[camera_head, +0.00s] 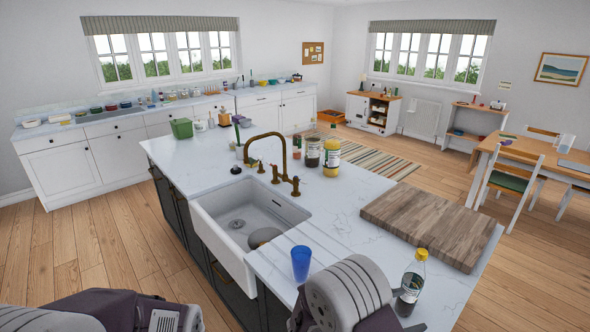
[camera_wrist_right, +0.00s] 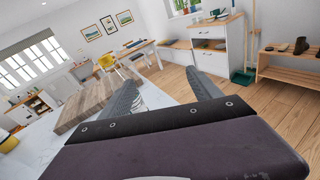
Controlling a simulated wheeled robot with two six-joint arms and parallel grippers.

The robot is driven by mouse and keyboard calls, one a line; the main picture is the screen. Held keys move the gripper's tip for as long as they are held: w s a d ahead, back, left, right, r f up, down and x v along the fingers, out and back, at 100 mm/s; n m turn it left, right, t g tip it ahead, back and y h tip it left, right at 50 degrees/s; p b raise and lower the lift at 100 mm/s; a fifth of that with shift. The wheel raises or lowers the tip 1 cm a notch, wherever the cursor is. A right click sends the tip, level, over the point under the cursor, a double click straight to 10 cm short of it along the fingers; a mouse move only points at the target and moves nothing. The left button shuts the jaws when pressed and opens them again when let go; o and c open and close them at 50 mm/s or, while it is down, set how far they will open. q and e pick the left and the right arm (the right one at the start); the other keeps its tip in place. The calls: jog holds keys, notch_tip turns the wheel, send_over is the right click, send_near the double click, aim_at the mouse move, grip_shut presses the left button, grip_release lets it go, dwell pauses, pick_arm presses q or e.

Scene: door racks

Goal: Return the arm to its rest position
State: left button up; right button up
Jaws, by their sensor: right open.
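My right gripper (camera_wrist_right: 162,80) shows in the wrist view with its two grey ribbed fingers spread wide apart. It is open, with nothing between the fingers. In the head view, my right arm reaches up from the bottom edge over the near end of the white island counter (camera_head: 345,208), between a blue cup and a bottle with a yellow cap. My left arm shows only in part at the bottom left of the head view, and its gripper is out of sight.
The blue cup (camera_head: 301,263) and the yellow-capped bottle (camera_head: 411,283) stand close to my right arm. A wooden board (camera_head: 428,222) lies on the counter behind them. A white sink (camera_head: 250,215) with a brass tap and several jars are farther back. Counter between tap and board is clear.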

jog(key=s+d+f+m+g+y+b, duration=0.1)
jog(key=s+d+f+m+g+y, duration=0.2)
jog(key=s+m, duration=0.4)
jog(key=s+d+m+g+y+b, duration=0.1)
jog(key=s+d+m+g+y, duration=0.1)
jog(key=s+m+g+y, duration=0.45)
jog(key=w+a+f+m+t+y, duration=0.1)
jog(key=a+f+m+t+y, duration=0.2)
jog(key=a, duration=0.3)
jog(key=a+f+m+t+y, duration=0.2)
jog(key=a+m+t+y, duration=0.1)
jog(key=a, duration=0.3)
jog(key=shift+w+a+f+y, duration=0.4)
jog(key=shift+y, duration=0.15)
jog(key=shift+s+t, duration=0.15)
jog(key=shift+t, duration=0.1)
jog(key=shift+a, duration=0.1)
